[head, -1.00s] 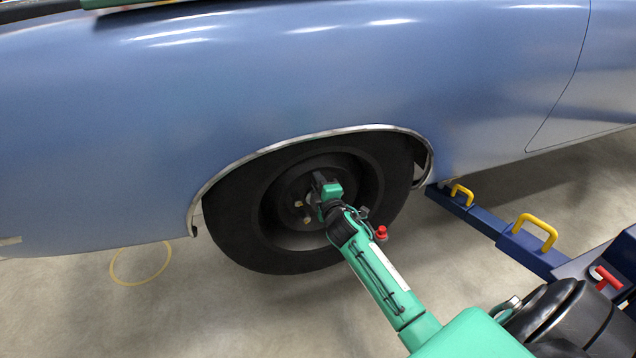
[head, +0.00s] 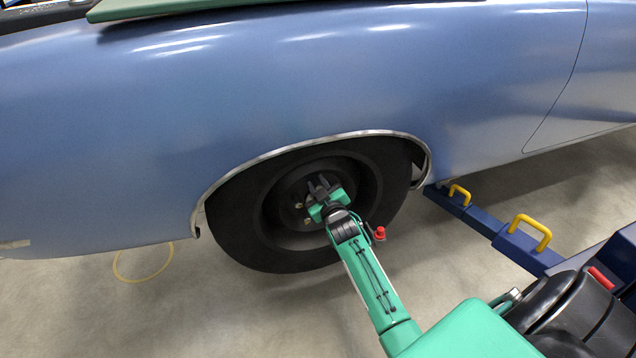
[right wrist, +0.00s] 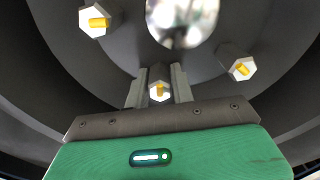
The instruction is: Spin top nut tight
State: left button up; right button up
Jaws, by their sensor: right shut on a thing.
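The wheel (head: 235,220) sits under the blue car's arch, its dark hub facing me. My right gripper (head: 318,183) reaches the upper part of the hub in the head view. In the right wrist view, the right gripper (right wrist: 159,88) is shut on a hex nut, the top nut (right wrist: 159,92), with a yellow stud end in its middle. Two other nuts show apart from the fingers, one at upper left (right wrist: 95,22) and one at right (right wrist: 241,69). The gripper partly hides the hub in the head view. My left gripper is not in view.
The car's blue fender (head: 300,80) and the metal arch trim (head: 270,153) hang over the wheel. A blue beam with yellow handles (head: 531,230) lies low at the right. A yellow ring (head: 143,279) lies on the concrete floor at left.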

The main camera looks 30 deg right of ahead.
jog(key=m+p, duration=0.1)
jog(key=m, duration=0.1)
jog(key=shift+m, duration=0.3)
jog(key=shift+f+m, duration=0.1)
jog(key=shift+m, duration=0.4)
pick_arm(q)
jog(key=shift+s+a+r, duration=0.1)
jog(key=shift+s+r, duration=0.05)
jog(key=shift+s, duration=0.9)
pick_arm(e)
jog(key=o, duration=1)
jog(key=shift+s, duration=0.15)
